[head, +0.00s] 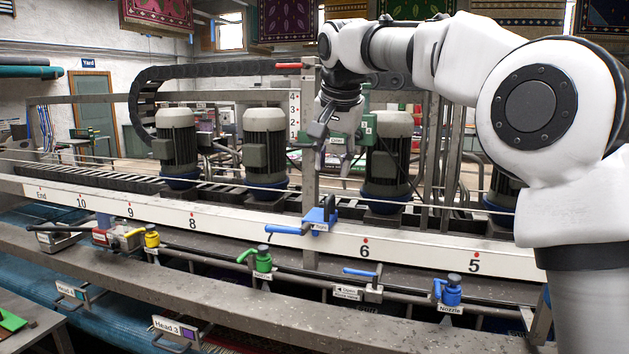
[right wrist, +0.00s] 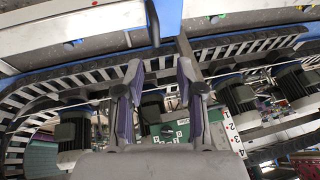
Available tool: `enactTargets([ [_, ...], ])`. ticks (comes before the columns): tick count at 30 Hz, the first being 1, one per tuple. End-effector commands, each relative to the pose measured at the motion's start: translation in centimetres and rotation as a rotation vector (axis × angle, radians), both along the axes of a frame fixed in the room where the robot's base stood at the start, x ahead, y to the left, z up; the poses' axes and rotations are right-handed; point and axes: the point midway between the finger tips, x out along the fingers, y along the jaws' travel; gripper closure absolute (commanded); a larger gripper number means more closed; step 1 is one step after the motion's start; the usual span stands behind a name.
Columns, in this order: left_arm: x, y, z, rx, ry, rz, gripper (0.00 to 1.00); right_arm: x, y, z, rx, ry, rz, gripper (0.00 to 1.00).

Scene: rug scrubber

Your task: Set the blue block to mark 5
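The blue block (head: 320,218) sits on the white numbered rail (head: 225,216), just in front of a steel upright, between the 8 and the 6. Its blue handle (head: 285,230) points left. The 5 mark (head: 474,264) is further right along the rail. My right gripper (head: 334,150) is above the block and apart from it, pointing down. In the right wrist view its two fingers (right wrist: 158,75) are spread with nothing held between them. A blue part at the top of that view (right wrist: 168,16) looks like the block. My left gripper is not in view.
Grey motors (head: 264,150) stand behind the rail, one (head: 388,160) close to my right gripper. The steel upright (head: 309,150) rises beside the gripper. Below the rail are yellow, green (head: 263,260) and blue (head: 450,290) valves. The rail's front between 6 and 5 looks clear.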

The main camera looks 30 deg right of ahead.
Motion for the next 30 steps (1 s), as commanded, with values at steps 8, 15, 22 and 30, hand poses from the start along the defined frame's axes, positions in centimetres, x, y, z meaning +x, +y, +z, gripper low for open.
enactTargets([
  [8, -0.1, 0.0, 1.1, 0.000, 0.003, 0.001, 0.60, 1.8, -0.7, -4.5, 0.000, 0.005, 0.002, 0.63],
  [15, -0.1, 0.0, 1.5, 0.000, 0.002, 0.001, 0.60, 2.8, -1.1, -6.8, -0.002, 0.003, 0.003, 0.63],
  [22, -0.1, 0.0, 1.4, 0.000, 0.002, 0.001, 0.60, 2.8, -1.1, -6.8, -0.003, 0.002, 0.003, 0.81],
  [30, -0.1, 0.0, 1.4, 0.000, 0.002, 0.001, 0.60, 2.8, -1.1, -6.8, -0.002, 0.003, 0.003, 1.00],
])
